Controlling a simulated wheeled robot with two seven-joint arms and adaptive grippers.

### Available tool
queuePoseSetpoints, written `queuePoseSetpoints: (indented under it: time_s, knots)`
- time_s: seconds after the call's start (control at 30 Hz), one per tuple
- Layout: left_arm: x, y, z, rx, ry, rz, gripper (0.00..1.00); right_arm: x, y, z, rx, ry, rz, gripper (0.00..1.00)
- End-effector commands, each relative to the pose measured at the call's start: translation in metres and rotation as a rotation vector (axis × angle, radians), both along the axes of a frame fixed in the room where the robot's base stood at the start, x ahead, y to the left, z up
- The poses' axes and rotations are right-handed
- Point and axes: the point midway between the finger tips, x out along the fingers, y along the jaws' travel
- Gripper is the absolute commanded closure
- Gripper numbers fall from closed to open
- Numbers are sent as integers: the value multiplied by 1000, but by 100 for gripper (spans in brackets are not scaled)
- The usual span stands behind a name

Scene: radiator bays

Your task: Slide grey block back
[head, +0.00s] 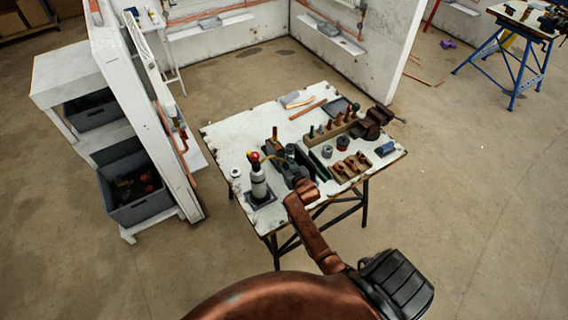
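A light grey block (290,99) lies near the back edge of the white worktable (222,135). Similar grey blocks lie on the two wall ledges, one on the left ledge (210,22) and one on the right ledge (328,29). I cannot tell which one the task means. A copper-coloured arm, seemingly mine, reaches up from the bottom to the table's front edge. Its far end merges with dark objects there, and I cannot make out fingertips or a grip on anything. I see no second gripper.
The table also holds a red-topped bottle (258,180), a peg rack (333,128), a dark vice (374,121), a wooden holder (349,168) and a blue block (385,149). A white shelf with grey bins (137,208) stands left.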

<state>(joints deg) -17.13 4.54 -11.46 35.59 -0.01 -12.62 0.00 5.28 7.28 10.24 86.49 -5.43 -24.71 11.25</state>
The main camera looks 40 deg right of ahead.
Motion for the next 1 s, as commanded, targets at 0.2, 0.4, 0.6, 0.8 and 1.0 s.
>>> queuePoseSetpoints:
  time_s: [0.2, 0.4, 0.6, 0.8, 1.0]
  knots:
    - [2, 0, 0, 0, -2, 0, 60, 0, 1, -1, 2, 3, 0, 62]
    - [-2, 2, 0, 2, 2, 0, 60, -1, 1, -2, 2, 4, 0, 62]
    - [-3, 2, 0, 2, 3, 0, 60, -14, 5, 3, 2, 4, 2, 62]
    - [-2, 1, 0, 1, 3, 0, 60, -50, 13, 18, 2, 4, 0, 62]
    - [-2, 1, 0, 1, 2, 0, 60, -85, 22, 34, 2, 3, 0, 62]
